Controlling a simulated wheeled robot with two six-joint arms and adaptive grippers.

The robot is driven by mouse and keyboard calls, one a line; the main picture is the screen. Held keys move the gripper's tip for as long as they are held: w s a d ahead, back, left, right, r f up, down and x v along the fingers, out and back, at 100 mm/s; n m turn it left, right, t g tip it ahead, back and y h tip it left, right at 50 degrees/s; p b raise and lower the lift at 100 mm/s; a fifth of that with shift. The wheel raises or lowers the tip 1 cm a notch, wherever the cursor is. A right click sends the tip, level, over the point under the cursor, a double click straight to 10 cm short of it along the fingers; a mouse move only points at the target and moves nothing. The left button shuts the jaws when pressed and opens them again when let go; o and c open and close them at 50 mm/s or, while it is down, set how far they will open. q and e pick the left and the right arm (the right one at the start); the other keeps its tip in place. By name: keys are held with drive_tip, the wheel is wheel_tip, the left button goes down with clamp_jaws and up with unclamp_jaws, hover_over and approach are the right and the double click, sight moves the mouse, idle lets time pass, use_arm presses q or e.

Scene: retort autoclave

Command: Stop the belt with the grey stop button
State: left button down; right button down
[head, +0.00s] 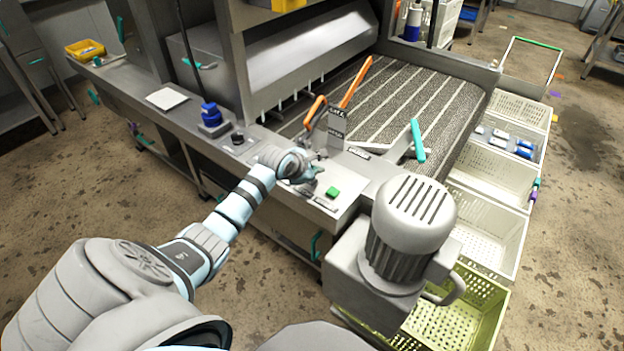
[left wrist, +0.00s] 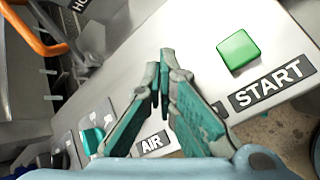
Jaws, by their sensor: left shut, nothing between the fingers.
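My left gripper (head: 316,172) is over the control panel (head: 345,212) at the front of the machine. In the left wrist view its teal-padded fingers (left wrist: 164,56) are shut with nothing between them. The green button (head: 333,192) lies just to the right of the fingers; in the left wrist view it (left wrist: 239,49) sits above a START label (left wrist: 272,84). I cannot make out the grey stop button in either view; the fingers may hide it. The belt (head: 425,92) is a grey mesh with pale stripes behind the panel. My right gripper is not in view.
An AIR label (left wrist: 152,143) and a teal control (left wrist: 92,138) lie beside the fingers. A grey motor (head: 408,222) stands right of the panel. White crates (head: 490,215) line the right side.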

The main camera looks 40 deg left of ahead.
sight(314, 181)
use_arm(q)
drive_tip(key=shift+f, duration=0.1)
drive_tip(key=shift+f, duration=0.35)
drive_tip(key=shift+f, duration=0.55)
idle(0.9)
drive_tip(key=shift+r+p, duration=1)
drive_tip(key=shift+p, duration=0.4)
wheel_tip(314, 181, up, 5)
drive_tip(key=p, duration=0.6)
drive_tip(key=shift+r, duration=0.1)
